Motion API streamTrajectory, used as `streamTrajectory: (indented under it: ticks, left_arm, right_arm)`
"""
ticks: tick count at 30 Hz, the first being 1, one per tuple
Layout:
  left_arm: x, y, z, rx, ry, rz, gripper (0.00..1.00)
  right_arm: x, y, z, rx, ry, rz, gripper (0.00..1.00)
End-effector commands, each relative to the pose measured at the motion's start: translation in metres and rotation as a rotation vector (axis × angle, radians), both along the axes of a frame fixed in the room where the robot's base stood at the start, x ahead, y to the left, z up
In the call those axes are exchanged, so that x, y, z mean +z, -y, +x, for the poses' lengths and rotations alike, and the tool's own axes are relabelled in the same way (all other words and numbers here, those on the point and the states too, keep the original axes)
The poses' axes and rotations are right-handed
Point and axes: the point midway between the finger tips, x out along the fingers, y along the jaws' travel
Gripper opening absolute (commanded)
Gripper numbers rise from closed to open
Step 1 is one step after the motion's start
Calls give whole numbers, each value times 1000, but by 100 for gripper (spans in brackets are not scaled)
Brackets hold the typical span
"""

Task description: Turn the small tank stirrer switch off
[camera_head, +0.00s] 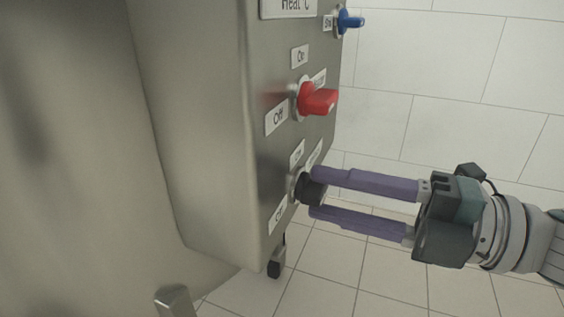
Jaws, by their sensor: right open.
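A steel control box (205,130) carries a black rotary switch (306,189) low on its panel. Labels beside the black switch include "Off" (278,213) and "On" (297,153). My right gripper (313,193) is open, with its two purple fingers above and below the black switch. The fingertips are at the knob; I cannot tell whether they touch it. The label to the right of the switch is partly hidden and too small to read. My left gripper is not in view.
A red rotary switch (318,100) sits above the black one, and a blue switch (350,21) is near the panel top. A metal tank surface (70,160) fills the left. Tiled wall and floor leave free room at right.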

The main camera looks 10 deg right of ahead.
Motion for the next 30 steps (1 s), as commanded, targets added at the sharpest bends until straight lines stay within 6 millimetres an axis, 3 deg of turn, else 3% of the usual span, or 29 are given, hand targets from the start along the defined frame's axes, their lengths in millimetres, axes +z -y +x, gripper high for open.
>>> streamTrajectory:
  ticks: [13,30]
  left_arm:
    - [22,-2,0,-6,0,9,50]
    - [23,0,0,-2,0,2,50]
  right_arm:
    - [1,68,-45,-2,-2,-2,45]
    - [1,76,-51,0,2,-1,45]
